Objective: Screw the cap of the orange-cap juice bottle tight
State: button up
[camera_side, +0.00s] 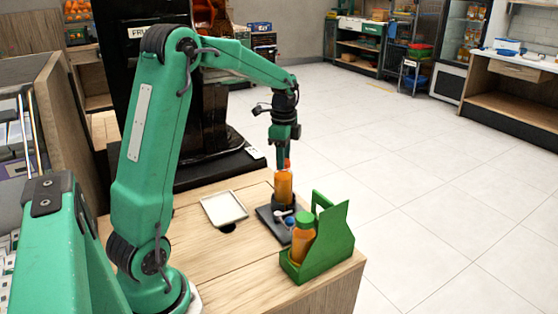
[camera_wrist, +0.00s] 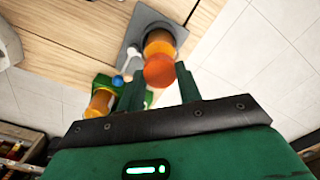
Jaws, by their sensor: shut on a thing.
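The orange-cap juice bottle (camera_side: 284,187) stands upright in a dark holder (camera_side: 284,204) on a dark base plate. Its orange cap (camera_wrist: 159,71) is seen from above in the wrist view, with the bottle (camera_wrist: 160,43) beyond it. My gripper (camera_side: 285,156) is directly above the bottle and shut on the orange cap. In the wrist view my gripper's two fingers (camera_wrist: 160,80) stand on either side of the cap. Cap and bottle neck touch or nearly touch; how far the cap is threaded cannot be told.
A green carrier (camera_side: 326,243) at the table's front right holds a second orange bottle (camera_side: 302,240) with a green cap. A white lever with a blue knob (camera_side: 290,220) is beside the holder. A white tray (camera_side: 224,207) lies to the left. The wooden table is otherwise mostly clear.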

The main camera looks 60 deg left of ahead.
jog(key=shift+m, duration=0.5)
jog(key=m, duration=0.3)
jog(key=shift+m, duration=0.9)
jog(key=m, duration=0.3)
jog(key=shift+m, duration=1.1)
jog(key=shift+m, duration=1.9)
